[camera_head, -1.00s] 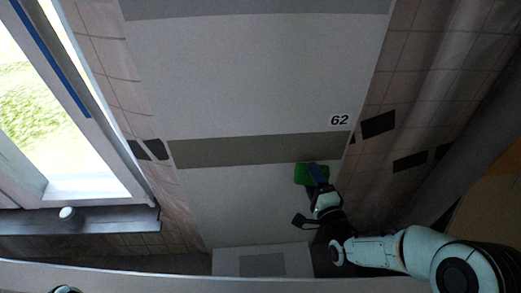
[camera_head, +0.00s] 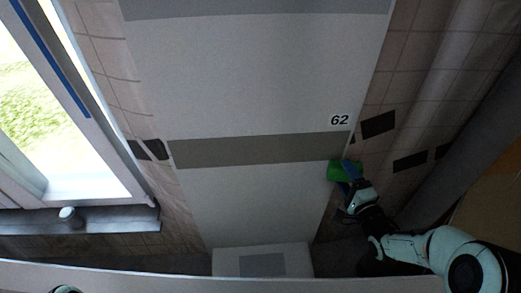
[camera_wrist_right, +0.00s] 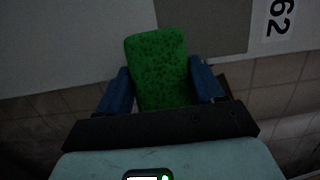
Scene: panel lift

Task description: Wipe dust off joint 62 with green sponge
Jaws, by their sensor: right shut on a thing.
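The number 62 label (camera_head: 339,120) is on the pale panel, above the right end of a grey-brown band (camera_head: 255,151), the joint. The label also shows sideways in the right wrist view (camera_wrist_right: 278,18). My right gripper (camera_head: 349,172) is shut on the green sponge (camera_head: 334,171). The sponge is just below the right end of the band, at the panel's right edge. In the right wrist view the speckled sponge (camera_wrist_right: 160,68) stands between the blue fingers. I cannot tell whether it touches the surface. No distinct dust shows. My left gripper is not in view.
A window (camera_head: 60,110) with a dark sill (camera_head: 110,221) and a small white object (camera_head: 70,214) is at left. Tiled wall with black patches (camera_head: 378,124) borders the panel at right. A pale rail (camera_head: 200,277) crosses the bottom.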

